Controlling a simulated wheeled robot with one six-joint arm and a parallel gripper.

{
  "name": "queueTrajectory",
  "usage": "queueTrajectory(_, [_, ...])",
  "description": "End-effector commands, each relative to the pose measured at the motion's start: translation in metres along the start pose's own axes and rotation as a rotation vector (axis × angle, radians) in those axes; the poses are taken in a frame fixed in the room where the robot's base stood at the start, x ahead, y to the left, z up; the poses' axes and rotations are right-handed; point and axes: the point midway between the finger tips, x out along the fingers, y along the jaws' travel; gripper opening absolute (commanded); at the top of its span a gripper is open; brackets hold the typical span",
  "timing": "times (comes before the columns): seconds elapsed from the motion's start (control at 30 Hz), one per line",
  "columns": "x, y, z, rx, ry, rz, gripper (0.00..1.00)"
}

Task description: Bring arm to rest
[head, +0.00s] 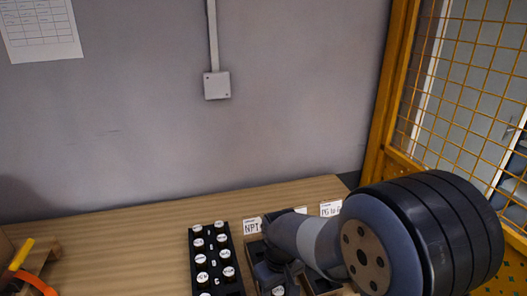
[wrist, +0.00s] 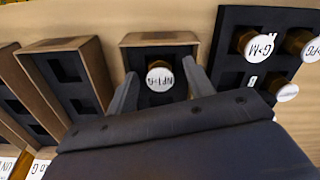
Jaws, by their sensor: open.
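My gripper (wrist: 160,78) is open in the wrist view, pointing down over a small cardboard bin with a dark insert (wrist: 165,45). Its two fingers stand apart on either side of a round white-capped part (wrist: 159,78), whose upside-down label seems to read NPT+G. The part sits in the bin; I cannot tell whether the fingers touch it. In the head view my arm reaches in from the right, and my gripper (head: 277,275) is low over the bins, partly hidden by the arm.
A black tray (head: 238,262) of several white-capped parts stands left of my gripper. Other bins (wrist: 62,85) lie beside it in the wrist view. An orange-handled tool (head: 36,282) is at far left. A yellow mesh fence (head: 465,75) stands right.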

Motion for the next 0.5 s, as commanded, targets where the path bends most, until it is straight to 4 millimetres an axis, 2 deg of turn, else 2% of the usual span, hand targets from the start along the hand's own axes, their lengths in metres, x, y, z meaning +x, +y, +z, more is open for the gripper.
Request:
queueTrajectory(0.07, [0.0072,-0.0001,0.0007,0.0,-0.003,-0.001,0.5])
queueTrajectory(0.5, [0.0021,0.0,0.0001,0.0,0.0,0.0,0.5])
